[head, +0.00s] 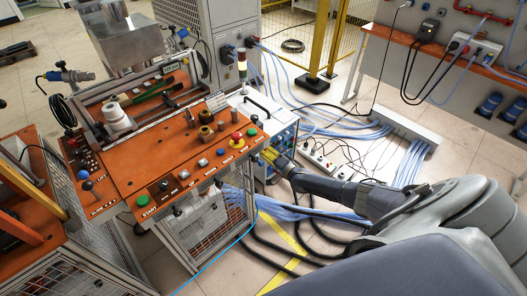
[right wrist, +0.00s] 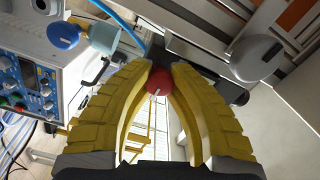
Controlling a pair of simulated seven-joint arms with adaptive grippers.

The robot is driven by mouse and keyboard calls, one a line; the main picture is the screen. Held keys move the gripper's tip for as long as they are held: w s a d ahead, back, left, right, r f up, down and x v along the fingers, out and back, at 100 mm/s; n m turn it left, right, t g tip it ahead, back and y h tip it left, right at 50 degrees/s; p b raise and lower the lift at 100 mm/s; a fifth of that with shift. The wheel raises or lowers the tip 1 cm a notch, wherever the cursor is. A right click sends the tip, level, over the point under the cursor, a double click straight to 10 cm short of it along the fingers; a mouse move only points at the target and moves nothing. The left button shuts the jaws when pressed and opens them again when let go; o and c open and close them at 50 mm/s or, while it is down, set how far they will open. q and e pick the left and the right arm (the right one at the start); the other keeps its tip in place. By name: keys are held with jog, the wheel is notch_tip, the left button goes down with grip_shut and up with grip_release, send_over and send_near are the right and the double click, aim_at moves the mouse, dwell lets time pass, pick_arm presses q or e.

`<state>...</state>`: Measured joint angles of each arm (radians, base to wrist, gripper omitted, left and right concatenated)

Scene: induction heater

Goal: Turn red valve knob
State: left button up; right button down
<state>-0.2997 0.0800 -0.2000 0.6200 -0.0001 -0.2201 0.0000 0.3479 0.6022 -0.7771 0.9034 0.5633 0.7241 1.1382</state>
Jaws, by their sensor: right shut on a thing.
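The red valve knob (right wrist: 158,82) is in the upper middle of the right wrist view, between the tips of the two yellow fingers. My right gripper (right wrist: 160,74) is shut on it, with a fingertip against each side. In the head view my right gripper (head: 268,156) reaches in from the right to the right side of the orange-topped machine (head: 165,150). The red knob cannot be made out there and seems hidden by the fingers and the machine's edge. My left gripper is in neither view.
A blue knob (right wrist: 63,35) is left of my fingers and a grey round part (right wrist: 256,58) is right of them. A blue-fronted instrument box (right wrist: 25,85) stands at the left. Hoses, cables and a power strip (head: 318,158) lie on the floor near my right arm.

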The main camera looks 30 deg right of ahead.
jog(key=shift+d+r, duration=0.2)
jog(key=shift+d, duration=0.1)
